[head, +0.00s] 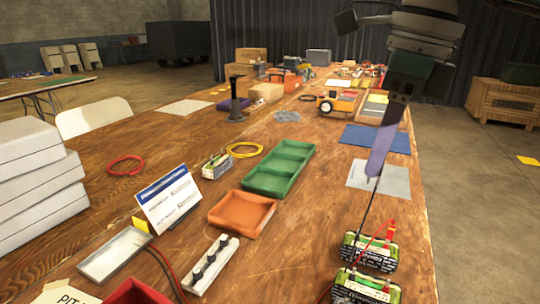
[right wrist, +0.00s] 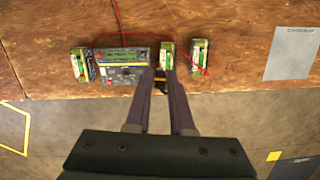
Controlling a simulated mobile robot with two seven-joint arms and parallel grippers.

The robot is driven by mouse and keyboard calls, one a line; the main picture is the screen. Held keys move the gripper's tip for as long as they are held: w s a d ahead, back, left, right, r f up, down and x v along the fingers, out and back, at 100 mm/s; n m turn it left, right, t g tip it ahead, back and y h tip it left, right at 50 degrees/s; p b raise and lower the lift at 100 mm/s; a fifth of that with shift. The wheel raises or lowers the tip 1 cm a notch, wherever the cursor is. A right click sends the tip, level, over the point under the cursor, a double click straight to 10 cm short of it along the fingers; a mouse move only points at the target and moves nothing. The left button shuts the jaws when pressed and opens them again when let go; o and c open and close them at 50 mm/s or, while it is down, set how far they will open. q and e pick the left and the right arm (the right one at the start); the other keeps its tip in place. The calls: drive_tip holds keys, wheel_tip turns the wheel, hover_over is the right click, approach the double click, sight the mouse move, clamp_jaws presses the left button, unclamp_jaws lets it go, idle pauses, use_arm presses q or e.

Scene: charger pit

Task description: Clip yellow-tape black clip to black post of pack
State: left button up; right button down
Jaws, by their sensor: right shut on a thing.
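My right gripper (head: 373,172) hangs over the right edge of the table in the head view. In the right wrist view its two fingers (right wrist: 162,84) are shut on a small black clip with a bit of yellow (right wrist: 159,79). A black lead (head: 367,208) runs from the fingertips down toward a green battery pack (head: 370,256). A second green pack (head: 366,290) is nearer. The right wrist view shows packs at left (right wrist: 82,66), middle (right wrist: 167,52) and right (right wrist: 199,57). The clip appears apart from them. The black post is too small to make out. My left gripper is out of view.
A dark charger or meter (right wrist: 122,66) sits between packs at the table edge. A red clip (head: 390,229) is at the far pack. An orange tray (head: 242,213), green tray (head: 280,167) and white strip with black knobs (head: 211,264) lie to the left.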

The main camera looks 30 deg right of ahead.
drive_tip(key=w+d+m+b, duration=0.1)
drive_tip(key=w+d+m, duration=0.2)
drive_tip(key=w+d, duration=0.6)
use_arm(q)
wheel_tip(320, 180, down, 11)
drive_tip(key=b, duration=1)
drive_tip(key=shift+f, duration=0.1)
use_arm(e)
wheel_tip(320, 180, down, 14)
drive_tip(key=d, duration=0.1)
drive_tip(key=shift+s+r+h, duration=0.15)
drive_tip(key=shift+s+h, duration=0.1)
drive_tip(key=shift+h, duration=0.05)
drive_tip(key=shift+s, duration=0.1)
